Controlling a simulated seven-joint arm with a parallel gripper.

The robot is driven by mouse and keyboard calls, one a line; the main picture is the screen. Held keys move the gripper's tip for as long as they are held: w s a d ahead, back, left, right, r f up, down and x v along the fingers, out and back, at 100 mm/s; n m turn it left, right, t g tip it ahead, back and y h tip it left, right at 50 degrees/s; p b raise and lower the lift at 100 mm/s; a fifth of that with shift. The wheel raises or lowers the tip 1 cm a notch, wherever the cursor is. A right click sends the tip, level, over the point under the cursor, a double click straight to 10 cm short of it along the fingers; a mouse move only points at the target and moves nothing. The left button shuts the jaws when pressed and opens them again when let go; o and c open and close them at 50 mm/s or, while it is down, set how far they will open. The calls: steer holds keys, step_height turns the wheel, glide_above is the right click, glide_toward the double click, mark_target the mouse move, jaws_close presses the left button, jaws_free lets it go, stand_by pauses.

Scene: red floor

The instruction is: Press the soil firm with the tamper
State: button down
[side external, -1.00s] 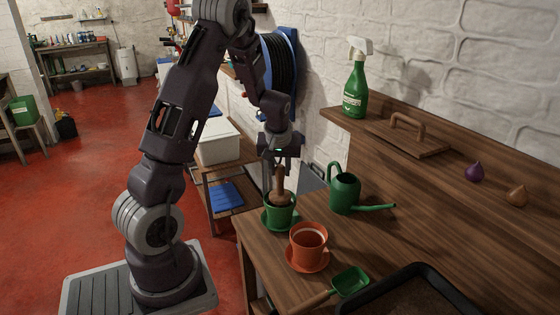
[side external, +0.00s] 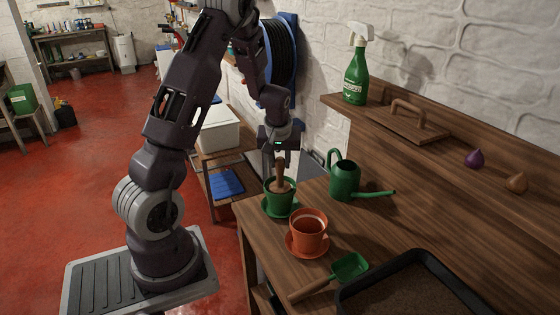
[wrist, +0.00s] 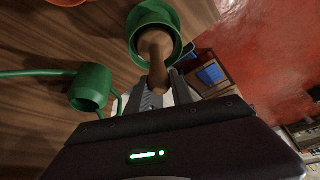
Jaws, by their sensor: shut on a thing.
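My gripper (side external: 281,158) is shut on the wooden tamper (side external: 281,187) by its upright handle. The tamper's round head is down inside the green pot (side external: 280,204), which stands on a green saucer near the table's left edge. In the wrist view the tamper (wrist: 155,45) reaches from between my fingers (wrist: 162,92) into the green pot (wrist: 136,18). The head covers most of the pot's inside, so the soil under it is hidden. I cannot tell how hard the head bears on it.
An orange pot (side external: 308,229) on a saucer stands in front of the green pot. A green watering can (side external: 344,182) is at the right. A green scoop (side external: 349,266) and a dark tray (side external: 350,301) lie nearer the camera. A spray bottle (side external: 356,78) stands on the back shelf.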

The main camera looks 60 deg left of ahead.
steer(key=shift+f, duration=0.55)
stand_by(1.1)
steer(key=shift+r, duration=4.55)
